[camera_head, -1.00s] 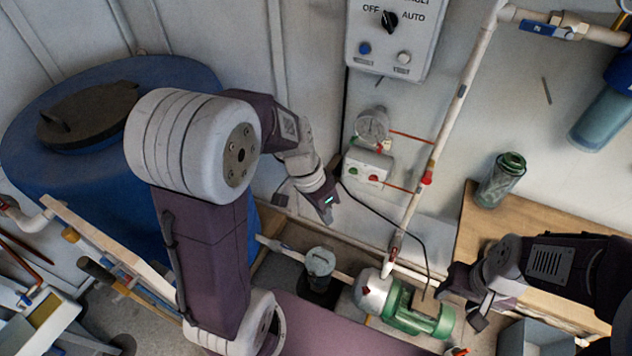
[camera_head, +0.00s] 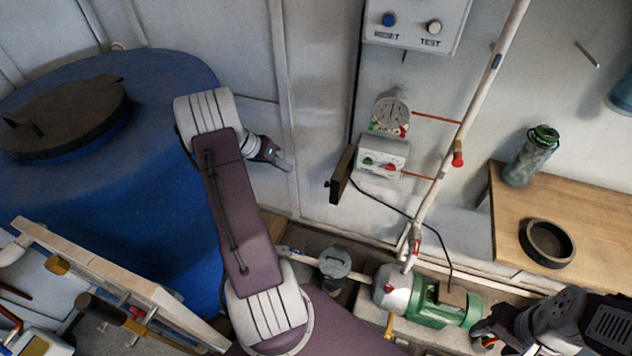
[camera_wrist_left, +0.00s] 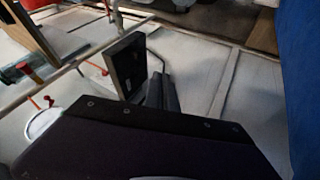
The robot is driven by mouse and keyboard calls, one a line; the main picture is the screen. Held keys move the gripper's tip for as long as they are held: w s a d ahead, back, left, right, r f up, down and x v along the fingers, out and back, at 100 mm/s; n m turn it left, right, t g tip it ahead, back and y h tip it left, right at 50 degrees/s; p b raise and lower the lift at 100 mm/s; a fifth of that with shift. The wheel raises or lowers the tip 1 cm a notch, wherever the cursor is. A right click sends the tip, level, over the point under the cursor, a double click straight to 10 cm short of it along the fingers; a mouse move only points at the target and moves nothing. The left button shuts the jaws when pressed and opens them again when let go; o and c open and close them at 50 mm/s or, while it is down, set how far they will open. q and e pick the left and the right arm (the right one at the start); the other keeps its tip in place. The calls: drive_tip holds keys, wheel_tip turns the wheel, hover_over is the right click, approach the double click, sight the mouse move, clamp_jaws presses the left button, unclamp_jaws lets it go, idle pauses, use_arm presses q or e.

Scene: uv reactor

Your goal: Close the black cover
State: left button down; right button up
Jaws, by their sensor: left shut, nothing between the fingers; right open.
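A dark, flat cover (camera_head: 342,175) stands out from the wall at the left side of a small grey button box (camera_head: 382,157), swung open, with the green and red buttons exposed. The cover also shows as a black panel in the left wrist view (camera_wrist_left: 125,65). My left gripper (camera_head: 285,164) is shut and empty, to the left of the cover and apart from it in the head view. Its fingers (camera_wrist_left: 161,92) show just beside the panel in the wrist view. My right gripper (camera_head: 486,338) is open at the lower right, near the green pump.
A blue tank (camera_head: 150,210) with a dark round lid (camera_head: 65,115) fills the left. A gauge (camera_head: 391,108) sits above the box and a white pipe (camera_head: 470,110) runs to its right. A wooden table (camera_head: 590,230) holds a bottle (camera_head: 529,160) and a black ring (camera_head: 547,243).

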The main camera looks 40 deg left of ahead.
sight(335, 172)
use_arm(q)
drive_tip(key=w+d+f, duration=0.6)
drive_tip(key=d+f, duration=0.1)
drive_tip(key=shift+w+f, duration=0.2)
drive_tip(key=shift+f, duration=0.2)
drive_tip(key=shift+d, duration=0.1)
